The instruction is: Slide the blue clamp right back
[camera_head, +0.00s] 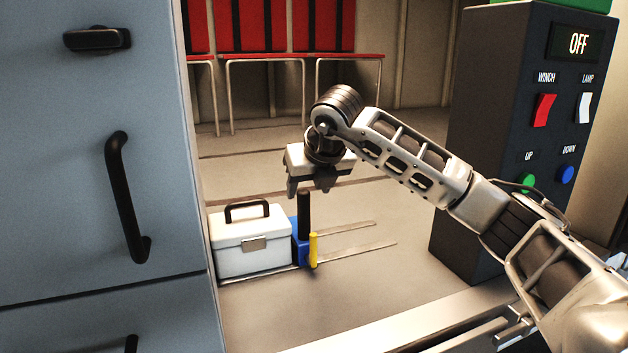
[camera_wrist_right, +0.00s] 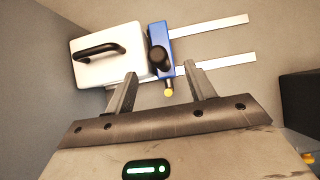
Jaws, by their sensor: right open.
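The blue clamp (camera_head: 296,241) stands on the floor against the right side of a white case (camera_head: 251,246). It has a black upright post (camera_head: 304,215) and a yellow handle (camera_head: 313,250). My right gripper (camera_head: 311,190) is above the clamp, pointing down, open and empty. In the right wrist view the blue clamp (camera_wrist_right: 164,66) lies beyond the fingertips, its black post top roughly between them and apart from both. The right gripper's fingers (camera_wrist_right: 160,72) are spread wide there. My left gripper does not show.
Two pale rails (camera_head: 360,247) run along the floor to the right of the clamp, with bare floor around them. A grey-blue cabinet (camera_head: 75,190) stands at left. A dark control box (camera_head: 500,120) with switches stands at right. Red seats (camera_head: 285,60) are behind.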

